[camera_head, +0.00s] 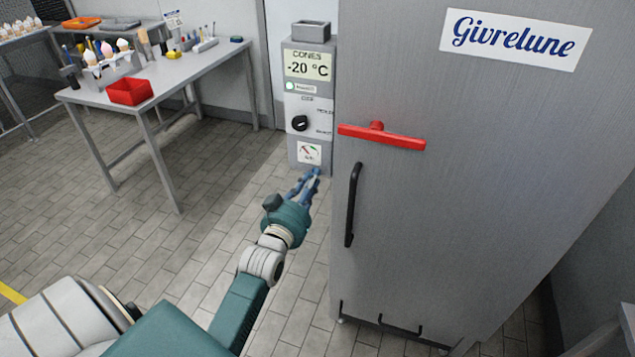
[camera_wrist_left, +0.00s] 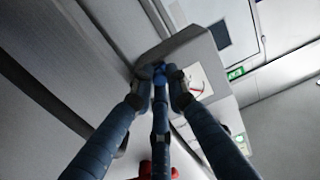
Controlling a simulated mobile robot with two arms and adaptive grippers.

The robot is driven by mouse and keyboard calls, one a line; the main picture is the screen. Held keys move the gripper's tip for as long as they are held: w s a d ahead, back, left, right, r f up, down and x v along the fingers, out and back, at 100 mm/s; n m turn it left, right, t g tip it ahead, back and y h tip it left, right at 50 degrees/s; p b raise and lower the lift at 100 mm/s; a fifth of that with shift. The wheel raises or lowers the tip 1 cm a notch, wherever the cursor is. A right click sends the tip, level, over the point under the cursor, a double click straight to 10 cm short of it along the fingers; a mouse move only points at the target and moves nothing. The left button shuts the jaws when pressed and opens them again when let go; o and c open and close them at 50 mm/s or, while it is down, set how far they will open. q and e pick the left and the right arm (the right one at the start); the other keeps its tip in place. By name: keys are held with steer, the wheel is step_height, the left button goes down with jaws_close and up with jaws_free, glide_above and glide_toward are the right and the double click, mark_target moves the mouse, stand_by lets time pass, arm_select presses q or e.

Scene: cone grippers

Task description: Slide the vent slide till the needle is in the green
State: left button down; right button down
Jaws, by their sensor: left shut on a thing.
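The control column (camera_head: 306,105) stands left of the tall grey cabinet, and its gauge (camera_head: 308,153) is on the lowest panel. The gauge has red and green marks; the needle's place is too small to read. The gauge also shows in the left wrist view (camera_wrist_left: 197,82), partly covered by a finger. My right gripper is not in view.
The grey cabinet (camera_head: 480,200) with a black handle (camera_head: 353,205) and a red bar handle (camera_head: 381,136) stands close on the right. A metal table (camera_head: 160,90) with a red bin (camera_head: 129,91) and cones is at the left. The floor between is clear.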

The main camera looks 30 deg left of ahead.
mark_target(305, 167)
arm_select(q)
steer(key=a, duration=0.3)
steer(key=shift+s+a+r, duration=0.15)
steer(key=shift+s, duration=0.25)
steer(key=c, duration=1.7)
jaws_free()
steer(key=shift+s, duration=0.1)
steer(key=shift+s+d, duration=0.2)
steer(key=shift+s, duration=0.15)
steer(key=v, duration=1.1)
steer(key=shift+d, duration=0.1)
